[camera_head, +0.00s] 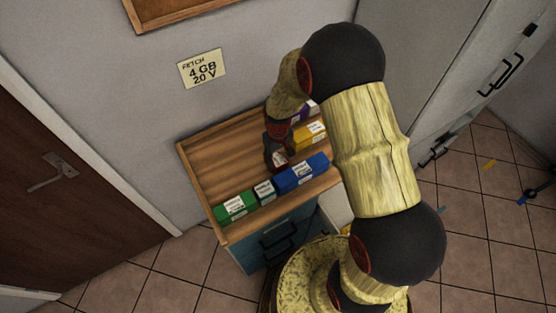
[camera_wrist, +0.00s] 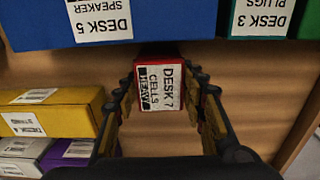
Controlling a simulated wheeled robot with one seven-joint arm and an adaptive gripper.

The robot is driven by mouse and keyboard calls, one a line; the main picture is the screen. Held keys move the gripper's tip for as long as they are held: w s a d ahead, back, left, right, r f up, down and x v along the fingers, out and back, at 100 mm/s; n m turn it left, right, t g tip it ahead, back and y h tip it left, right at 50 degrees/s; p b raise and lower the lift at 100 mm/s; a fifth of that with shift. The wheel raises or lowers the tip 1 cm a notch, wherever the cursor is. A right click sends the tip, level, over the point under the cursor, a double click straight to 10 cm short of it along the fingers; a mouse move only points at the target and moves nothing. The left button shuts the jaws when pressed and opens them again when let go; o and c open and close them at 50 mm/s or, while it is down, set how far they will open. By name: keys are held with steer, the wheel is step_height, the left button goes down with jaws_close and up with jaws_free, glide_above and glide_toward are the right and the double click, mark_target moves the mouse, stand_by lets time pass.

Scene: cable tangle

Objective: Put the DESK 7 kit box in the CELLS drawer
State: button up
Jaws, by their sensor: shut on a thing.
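The DESK 7 kit box is a small red box (camera_wrist: 156,57) with a white label reading DESK 7, CELLS, HEAVY. My gripper (camera_wrist: 165,90) is shut on it, with one finger along each side. In the head view my gripper (camera_head: 275,150) is over the wooden top of the cabinet (camera_head: 215,165), with the box's label just showing. I cannot tell whether the box touches the top. A teal drawer front (camera_head: 262,258) with dark handles is below the top. No CELLS marking on a drawer is readable, and my arm hides the cabinet's right side.
On the top are a blue DESK 5 SPEAKER box (camera_head: 302,175), a small teal box (camera_head: 264,191), a green box (camera_head: 235,206), a yellow box (camera_head: 310,135) and a purple box (camera_head: 304,112). A raised rim edges the top. A wall sign (camera_head: 202,68) reads FETCH 4 GB 20 V.

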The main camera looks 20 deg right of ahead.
steer(key=shift+f, duration=0.15)
steer(key=o, duration=1.5)
